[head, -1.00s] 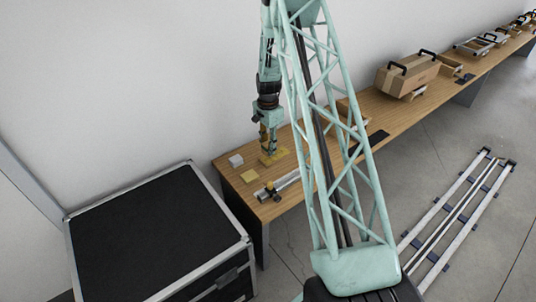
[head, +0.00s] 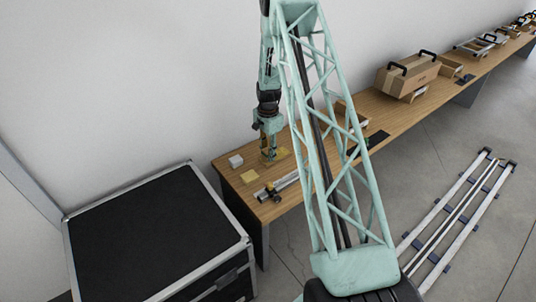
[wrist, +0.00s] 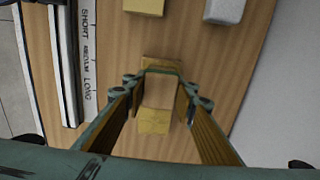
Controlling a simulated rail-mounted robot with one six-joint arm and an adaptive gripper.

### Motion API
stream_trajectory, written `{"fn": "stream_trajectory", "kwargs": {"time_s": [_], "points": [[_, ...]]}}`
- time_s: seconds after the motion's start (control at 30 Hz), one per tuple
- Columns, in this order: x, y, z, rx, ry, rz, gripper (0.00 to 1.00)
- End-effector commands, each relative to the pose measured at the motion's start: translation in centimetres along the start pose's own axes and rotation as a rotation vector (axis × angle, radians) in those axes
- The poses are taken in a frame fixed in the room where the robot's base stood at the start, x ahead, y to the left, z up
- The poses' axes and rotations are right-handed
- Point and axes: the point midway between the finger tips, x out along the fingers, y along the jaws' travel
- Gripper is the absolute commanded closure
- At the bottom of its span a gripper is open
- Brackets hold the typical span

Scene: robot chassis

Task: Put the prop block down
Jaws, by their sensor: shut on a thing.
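My gripper (wrist: 162,84) points down over the near end of the long wooden bench. Its fingers are shut on the yellow prop block (wrist: 153,121), which shows between them in the wrist view. In the head view, my gripper (head: 268,156) is low over the bench, and the block is mostly hidden by the fingers. A yellow piece (wrist: 161,64) shows just past the fingertips; where it meets the held block is unclear. I cannot tell whether the block touches the bench.
A flat yellow block (head: 250,175) and a white block (head: 236,161) lie left of my gripper on the bench (head: 226,181). Metal rails (head: 278,187) lie in front, beside a strip marked SHORT, MEDIUM, LONG (wrist: 87,50). A black case (head: 150,235) stands left of the bench.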

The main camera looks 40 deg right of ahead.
Motion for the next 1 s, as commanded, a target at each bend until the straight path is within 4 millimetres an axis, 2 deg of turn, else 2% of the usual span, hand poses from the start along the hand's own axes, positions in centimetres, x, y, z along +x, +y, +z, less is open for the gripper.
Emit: {"fn": "stream_trajectory", "kwargs": {"time_s": [0.17, 0.2, 0.37, 0.77, 1.0], "points": [[0.3, 0.0, 0.0, 0.0, 0.0, 0.0, 0.86], [0.3, 0.0, 0.0, 0.0, 0.0, 0.0, 0.74], [0.3, 0.0, 0.0, 0.0, 0.0, 0.0, 0.61], [0.1, 0.0, 0.0, 0.0, 0.0, 0.0, 0.61], [-1.5, 0.0, 0.0, 0.0, 0.001, -0.001, 0.61]]}}
